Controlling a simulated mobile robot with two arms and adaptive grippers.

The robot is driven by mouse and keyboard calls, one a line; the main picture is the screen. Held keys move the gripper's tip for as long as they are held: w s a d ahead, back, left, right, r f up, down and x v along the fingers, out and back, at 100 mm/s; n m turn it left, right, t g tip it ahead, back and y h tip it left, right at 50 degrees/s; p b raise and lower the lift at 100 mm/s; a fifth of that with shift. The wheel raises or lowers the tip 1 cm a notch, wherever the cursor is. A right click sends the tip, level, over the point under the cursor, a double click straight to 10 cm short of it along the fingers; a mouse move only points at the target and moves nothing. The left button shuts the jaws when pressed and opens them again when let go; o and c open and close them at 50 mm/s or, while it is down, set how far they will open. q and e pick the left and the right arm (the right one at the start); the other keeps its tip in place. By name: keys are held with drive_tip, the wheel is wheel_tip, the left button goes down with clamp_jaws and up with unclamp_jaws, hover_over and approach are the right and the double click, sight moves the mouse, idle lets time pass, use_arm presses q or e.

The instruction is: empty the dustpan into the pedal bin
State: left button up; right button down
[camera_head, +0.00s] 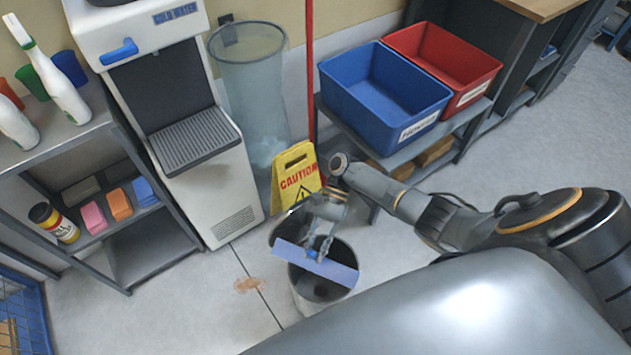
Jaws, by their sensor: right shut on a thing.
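The pedal bin (308,303) stands on the floor at the lower middle, and its dark inside shows. A dark rounded part behind it (283,229) looks like its raised lid. The blue dustpan (338,272) is a flat, pale blue strip across the bin's mouth, seen from above. I cannot tell whether it touches the rim or whether anything is on it. My right gripper (319,242) is shut on the dustpan above the bin; the grip itself is partly hidden. My left gripper is not in view.
A yellow caution sign (296,172) stands just behind the bin. A water cooler (222,196) and a shelf with bottles and sponges are at left. Blue (385,115) and red (450,55) crates sit on a rack at right.

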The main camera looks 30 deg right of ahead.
drive_tip(key=shift+w+f, duration=0.1)
drive_tip(key=shift+f, duration=0.85)
wheel_tip(320, 180, up, 4)
drive_tip(key=p, duration=0.3)
drive_tip(key=shift+f+p, duration=0.25)
drive_tip(key=shift+p, duration=0.1)
wheel_tip(320, 180, down, 4)
drive_tip(key=b, duration=0.3)
drive_tip(key=shift+r, duration=0.15)
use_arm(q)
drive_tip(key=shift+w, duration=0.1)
use_arm(e)
drive_tip(key=shift+r, duration=0.2)
use_arm(q)
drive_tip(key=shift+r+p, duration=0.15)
drive_tip(key=shift+p, duration=0.2)
